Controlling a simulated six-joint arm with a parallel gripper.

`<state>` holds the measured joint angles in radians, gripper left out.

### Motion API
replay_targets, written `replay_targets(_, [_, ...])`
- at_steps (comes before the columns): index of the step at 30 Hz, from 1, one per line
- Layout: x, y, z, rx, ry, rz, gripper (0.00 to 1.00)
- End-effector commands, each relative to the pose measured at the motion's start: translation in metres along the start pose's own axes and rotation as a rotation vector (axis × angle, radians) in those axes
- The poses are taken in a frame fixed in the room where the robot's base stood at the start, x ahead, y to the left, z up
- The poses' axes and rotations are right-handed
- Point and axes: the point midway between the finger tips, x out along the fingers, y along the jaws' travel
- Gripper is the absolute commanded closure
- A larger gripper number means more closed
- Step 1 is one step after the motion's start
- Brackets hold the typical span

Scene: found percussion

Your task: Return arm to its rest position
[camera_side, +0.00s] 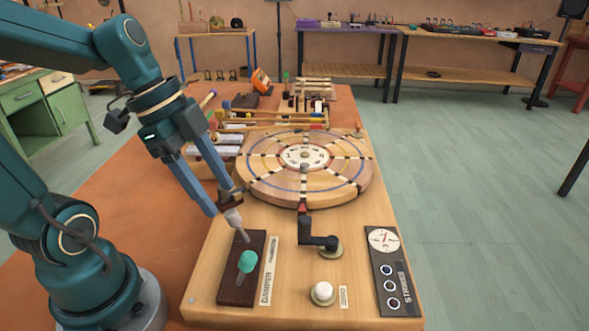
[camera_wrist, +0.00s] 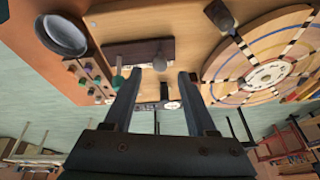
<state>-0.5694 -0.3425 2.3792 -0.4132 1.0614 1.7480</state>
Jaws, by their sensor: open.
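My gripper (camera_side: 222,201) is open in the side view, fingers pointing down above the dark damper block (camera_side: 236,290). Its fingertips also show in the wrist view (camera_wrist: 158,80), spread apart. A grey-tipped lever (camera_side: 236,222) rises from the damper block just below the fingertips. A green knob (camera_side: 247,262) stands on the same block. My arm reaches in from the left, bent over the wooden board (camera_side: 205,295).
A round wooden wheel (camera_side: 262,178) lies just behind my gripper. A black crank (camera_side: 318,238), white button (camera_side: 323,292) and dial panel (camera_side: 385,270) stand to the right. Mallets and bars (camera_side: 255,125) crowd the back. The orange tabletop (camera_side: 120,215) at left is largely clear.

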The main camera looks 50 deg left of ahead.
Motion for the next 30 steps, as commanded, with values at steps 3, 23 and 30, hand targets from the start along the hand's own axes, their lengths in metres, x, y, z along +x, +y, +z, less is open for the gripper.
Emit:
replay_targets(3, [-0.009,0.0,0.0,-0.001,-0.001,-0.003,0.43])
replay_targets(23, [-0.012,0.027,-0.02,0.17,-0.019,-0.018,0.43])
replay_targets(30, [-0.011,0.049,-0.021,-0.054,-0.057,-0.137,0.43])
